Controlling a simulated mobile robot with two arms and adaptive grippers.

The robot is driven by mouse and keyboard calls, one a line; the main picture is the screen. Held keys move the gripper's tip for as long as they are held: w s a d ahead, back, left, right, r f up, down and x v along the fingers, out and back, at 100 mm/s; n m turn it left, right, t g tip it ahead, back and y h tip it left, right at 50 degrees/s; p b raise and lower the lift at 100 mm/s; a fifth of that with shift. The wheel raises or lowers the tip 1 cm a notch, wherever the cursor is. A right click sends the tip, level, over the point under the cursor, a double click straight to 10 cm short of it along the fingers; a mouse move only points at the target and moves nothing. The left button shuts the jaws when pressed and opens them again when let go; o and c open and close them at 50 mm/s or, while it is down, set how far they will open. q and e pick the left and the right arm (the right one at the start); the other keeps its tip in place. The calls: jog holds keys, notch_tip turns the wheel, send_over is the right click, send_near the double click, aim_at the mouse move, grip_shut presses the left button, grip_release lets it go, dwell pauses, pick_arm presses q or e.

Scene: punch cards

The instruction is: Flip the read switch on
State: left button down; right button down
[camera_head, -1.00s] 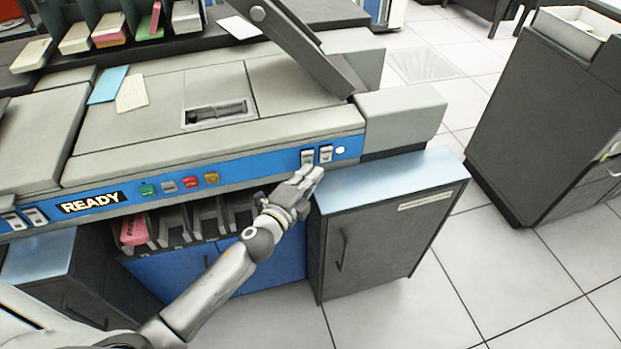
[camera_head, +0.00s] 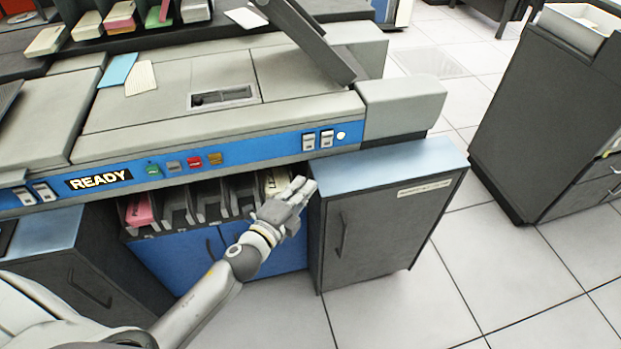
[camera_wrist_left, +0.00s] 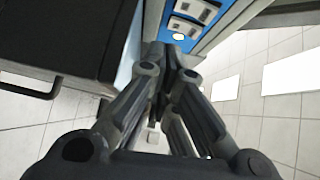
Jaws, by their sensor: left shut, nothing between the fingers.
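Two white rocker switches, the left one (camera_head: 308,142) and the right one (camera_head: 327,139), sit at the right end of the blue panel (camera_head: 255,150) next to a small round white light (camera_head: 341,135). No label telling which is the read switch is legible. My left gripper (camera_head: 306,187) is shut and empty, below and slightly left of the switches, apart from them. In the left wrist view the closed fingers (camera_wrist_left: 172,60) point toward the panel, with the switches (camera_wrist_left: 193,12) beyond the tips. My right gripper is not in view.
A dark cabinet (camera_head: 375,225) with a blue top stands just right of my left gripper. Open bins (camera_head: 210,200) sit under the panel. Coloured buttons (camera_head: 194,163) and a lit READY sign (camera_head: 98,180) are further left. Another cabinet (camera_head: 545,120) stands at the right across open floor.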

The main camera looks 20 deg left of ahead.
pick_arm(q)
jog(key=v, duration=0.4)
jog(key=shift+s+f+b, duration=0.2)
jog(key=shift+f+b, duration=0.1)
jog(key=shift+b, duration=0.05)
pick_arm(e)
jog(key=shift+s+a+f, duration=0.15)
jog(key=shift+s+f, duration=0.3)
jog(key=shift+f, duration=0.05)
